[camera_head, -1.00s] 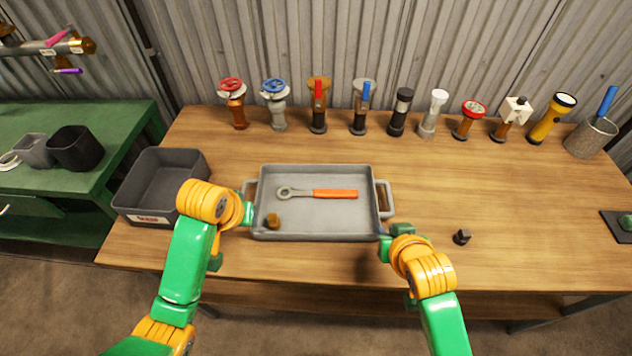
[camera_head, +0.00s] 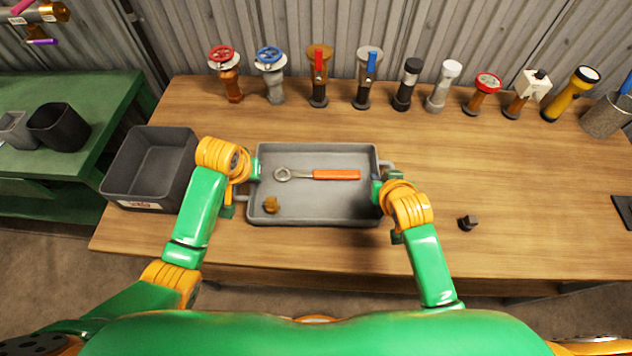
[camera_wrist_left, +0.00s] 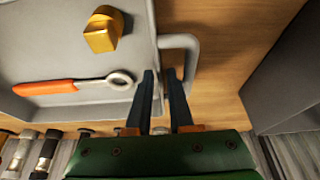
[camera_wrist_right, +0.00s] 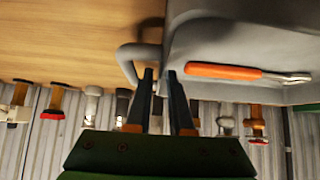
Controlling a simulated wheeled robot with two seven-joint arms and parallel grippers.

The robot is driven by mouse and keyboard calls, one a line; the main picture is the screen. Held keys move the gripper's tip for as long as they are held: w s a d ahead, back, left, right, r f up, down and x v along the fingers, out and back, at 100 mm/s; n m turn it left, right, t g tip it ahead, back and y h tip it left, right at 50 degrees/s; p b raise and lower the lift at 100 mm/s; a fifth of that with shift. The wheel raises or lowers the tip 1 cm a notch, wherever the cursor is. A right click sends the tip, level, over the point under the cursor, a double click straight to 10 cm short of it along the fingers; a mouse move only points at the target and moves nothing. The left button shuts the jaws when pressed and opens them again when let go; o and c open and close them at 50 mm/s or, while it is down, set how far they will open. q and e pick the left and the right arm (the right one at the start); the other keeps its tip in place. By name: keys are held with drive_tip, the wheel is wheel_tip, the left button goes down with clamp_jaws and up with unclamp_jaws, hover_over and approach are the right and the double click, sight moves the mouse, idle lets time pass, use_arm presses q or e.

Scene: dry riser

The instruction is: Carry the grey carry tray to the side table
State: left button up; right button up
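The grey carry tray (camera_head: 312,213) lies on the wooden workbench with a handle on each short side. An orange-handled ring wrench (camera_head: 318,174) and a small brass fitting (camera_head: 271,204) lie in it. My left gripper (camera_head: 248,174) is at the tray's left handle; its fingers are apart in the left wrist view (camera_wrist_left: 163,75), close to the handle bar (camera_wrist_left: 190,52). My right gripper (camera_head: 384,186) is at the right handle; its fingers are apart in the right wrist view (camera_wrist_right: 160,73), beside the handle (camera_wrist_right: 128,62). A firm hold shows on neither side. A green side table (camera_head: 108,98) stands at left.
A dark grey bin (camera_head: 150,170) stands on the workbench (camera_head: 540,190) close to my left arm. Several valves and torches line the back. A small dark nut (camera_head: 468,222) lies right of the tray. Cups, including a black one (camera_head: 58,127), stand on the green table's front.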

use_arm(q)
drive_tip(key=shift+w+f, duration=0.15)
drive_tip(key=shift+f, duration=0.35)
use_arm(e)
drive_tip(key=shift+w+f, duration=0.35)
drive_tip(key=shift+f, duration=0.05)
use_arm(q)
clamp_jaws()
use_arm(e)
clamp_jaws()
use_arm(q)
drive_tip(key=shift+r, duration=0.1)
use_arm(e)
drive_tip(key=shift+r, duration=0.1)
idle(0.3)
